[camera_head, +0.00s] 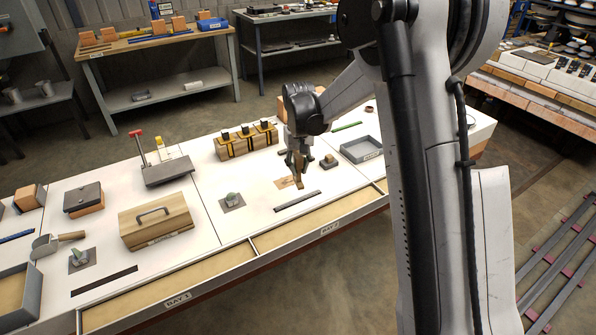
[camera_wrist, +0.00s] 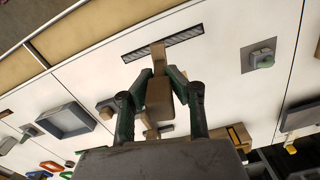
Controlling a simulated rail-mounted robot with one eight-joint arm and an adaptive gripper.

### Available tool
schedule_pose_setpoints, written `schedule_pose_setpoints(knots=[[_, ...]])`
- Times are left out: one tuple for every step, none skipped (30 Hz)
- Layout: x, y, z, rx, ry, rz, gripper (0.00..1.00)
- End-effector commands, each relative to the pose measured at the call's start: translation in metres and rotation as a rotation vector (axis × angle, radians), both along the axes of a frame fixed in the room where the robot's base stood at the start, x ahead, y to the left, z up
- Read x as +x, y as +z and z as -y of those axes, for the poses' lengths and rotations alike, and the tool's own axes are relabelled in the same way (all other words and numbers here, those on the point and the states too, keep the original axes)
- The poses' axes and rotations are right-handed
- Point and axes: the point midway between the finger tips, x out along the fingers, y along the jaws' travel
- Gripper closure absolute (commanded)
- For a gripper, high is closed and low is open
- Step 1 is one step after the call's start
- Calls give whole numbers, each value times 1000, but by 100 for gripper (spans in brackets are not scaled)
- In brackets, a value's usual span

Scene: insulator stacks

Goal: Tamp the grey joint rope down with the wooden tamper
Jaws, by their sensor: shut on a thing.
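My gripper (camera_head: 297,160) is shut on the wooden tamper (camera_head: 299,182) and holds it tip down over the white bench. In the wrist view the tamper's block (camera_wrist: 159,97) sits between my two green-grey fingers (camera_wrist: 157,90). Its narrow tip points at a long dark slot with a grey, rope-like strip (camera_wrist: 180,38) in it. In the head view this dark strip (camera_head: 298,200) lies just in front of the tamper tip, near the bench's front edge. I cannot tell whether the tip touches the bench or is a little above it.
A grey tray (camera_head: 361,149) and a small dark block (camera_head: 328,162) stand right of my gripper. A wooden rack (camera_head: 246,141) is behind it. A grey plate with a greenish lump (camera_head: 232,201) lies left. A wooden box with a handle (camera_head: 156,220) stands farther left.

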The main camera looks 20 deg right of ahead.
Motion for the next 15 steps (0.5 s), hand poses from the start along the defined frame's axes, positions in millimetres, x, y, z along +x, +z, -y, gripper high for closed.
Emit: schedule_pose_setpoints(knots=[[0, -3, 0, 0, 0, 0, 100], [0, -5, 0, 0, 0, 0, 100], [0, -7, 0, 0, 0, 0, 100], [0, -10, 0, 0, 0, 0, 100], [0, -12, 0, 0, 0, 0, 100], [0, -16, 0, 0, 0, 0, 100], [0, -19, 0, 0, 0, 0, 100], [0, -22, 0, 0, 0, 0, 100], [0, -26, 0, 0, 0, 0, 100], [0, -29, 0, 0, 0, 0, 100], [0, -32, 0, 0, 0, 0, 100], [0, -36, 0, 0, 0, 0, 100], [0, -39, 0, 0, 0, 0, 100], [0, -42, 0, 0, 0, 0, 100], [0, -45, 0, 0, 0, 0, 100]])
